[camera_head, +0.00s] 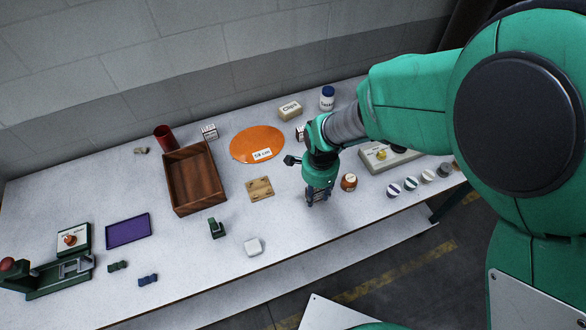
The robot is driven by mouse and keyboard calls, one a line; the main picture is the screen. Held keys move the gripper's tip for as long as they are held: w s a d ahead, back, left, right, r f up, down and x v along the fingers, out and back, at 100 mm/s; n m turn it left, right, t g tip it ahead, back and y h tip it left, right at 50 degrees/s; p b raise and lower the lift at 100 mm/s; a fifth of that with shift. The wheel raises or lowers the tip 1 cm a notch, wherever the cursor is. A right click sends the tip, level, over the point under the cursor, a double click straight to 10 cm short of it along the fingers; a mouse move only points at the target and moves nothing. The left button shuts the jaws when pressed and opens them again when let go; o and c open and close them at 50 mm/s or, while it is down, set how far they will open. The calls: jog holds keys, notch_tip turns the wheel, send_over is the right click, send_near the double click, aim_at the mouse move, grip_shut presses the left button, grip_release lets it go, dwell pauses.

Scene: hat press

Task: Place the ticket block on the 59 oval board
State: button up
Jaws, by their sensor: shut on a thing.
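The orange oval board (245,143) lies flat at the back middle of the table. It has a white label on its front part that seems to start with 59. My gripper (317,198) points down, in front and to the right of the oval board and apart from it. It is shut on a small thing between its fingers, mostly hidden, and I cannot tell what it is. A small white printed block (209,132) stands left of the oval board. I cannot tell which thing is the ticket block.
A brown wooden tray (196,205) and a square wooden plate (261,188) are left of my gripper. A brown jar (349,182) stands close on its right. A Clips box (289,111) and a white jar (327,98) stand at the back. A white block (253,247) lies in front.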

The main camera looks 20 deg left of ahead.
jog(key=shift+w+a+r, duration=0.25)
jog(key=shift+w+a, duration=0.05)
jog(key=shift+a, duration=0.4)
jog(key=w+a+p, duration=0.1)
jog(key=a, duration=0.4)
jog(key=w+a+p, duration=0.1)
jog(key=a+p, duration=0.1)
jog(key=a, duration=0.3)
jog(key=w+a+p, duration=0.1)
jog(key=a, duration=0.4)
jog(key=shift+w+r+p, duration=0.3)
jog(key=shift+w+p, duration=0.05)
jog(key=shift+w, duration=0.05)
jog(key=shift+a+f, duration=0.1)
jog(key=shift+a, duration=0.6)
jog(key=shift+w+a, duration=0.1)
jog(key=shift+w, duration=0.05)
send_over(258, 144)
jog(key=shift+f+b, duration=0.35)
jog(key=shift+f, duration=0.4)
jog(key=shift+f, duration=1.75)
